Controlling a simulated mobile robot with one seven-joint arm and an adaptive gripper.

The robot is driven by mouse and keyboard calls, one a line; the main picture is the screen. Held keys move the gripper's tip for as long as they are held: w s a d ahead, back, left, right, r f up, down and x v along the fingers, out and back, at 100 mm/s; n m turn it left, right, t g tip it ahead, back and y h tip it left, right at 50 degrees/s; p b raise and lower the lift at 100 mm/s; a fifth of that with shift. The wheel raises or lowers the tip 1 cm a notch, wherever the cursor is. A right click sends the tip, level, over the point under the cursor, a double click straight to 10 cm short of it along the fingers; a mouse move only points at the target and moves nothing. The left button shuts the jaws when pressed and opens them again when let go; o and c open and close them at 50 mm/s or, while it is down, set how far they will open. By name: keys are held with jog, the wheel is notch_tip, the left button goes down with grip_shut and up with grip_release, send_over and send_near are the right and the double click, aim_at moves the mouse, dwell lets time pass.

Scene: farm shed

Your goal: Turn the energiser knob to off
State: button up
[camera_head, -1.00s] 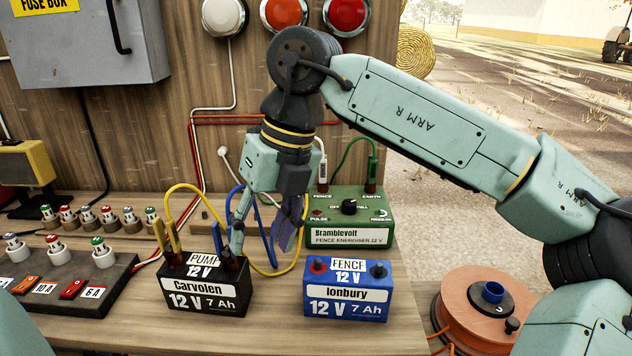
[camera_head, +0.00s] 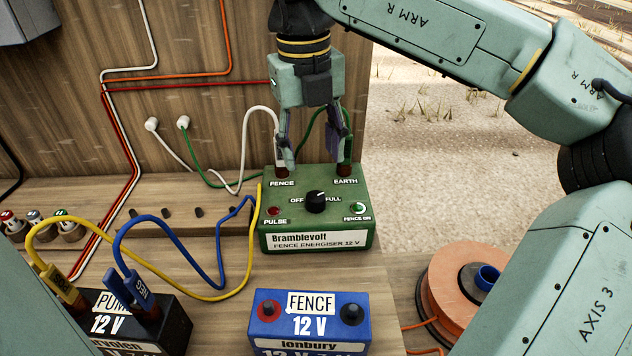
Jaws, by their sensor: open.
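The green fence energiser (camera_head: 318,232) sits on the wooden bench, right of centre. Its black knob (camera_head: 316,201) is on the top face between the OFF mark on the left and the FULL mark on the right. A pale mark on the knob appears to point up, slightly right, not at OFF. My gripper (camera_head: 316,158) is open and points down over the energiser's back part. Its fingers are spread apart near the FENCE and EARTH terminals, behind the knob as seen here. Nothing is between them. I cannot tell whether the fingers touch the terminals.
A white lead (camera_head: 262,110) and a green lead (camera_head: 312,120) run to the back terminals. A blue battery (camera_head: 308,318) stands in front. Yellow (camera_head: 190,290) and blue (camera_head: 175,240) leads loop to a black battery (camera_head: 165,330) at left. An orange reel (camera_head: 470,290) stands right.

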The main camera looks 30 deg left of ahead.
aim_at(315, 196)
notch_tip(315, 196, down, 9)
jog(key=shift+w+d+f+p, duration=0.1)
jog(key=shift+w+p, duration=0.05)
jog(key=shift+p, duration=0.6)
jog(key=c, duration=1.2)
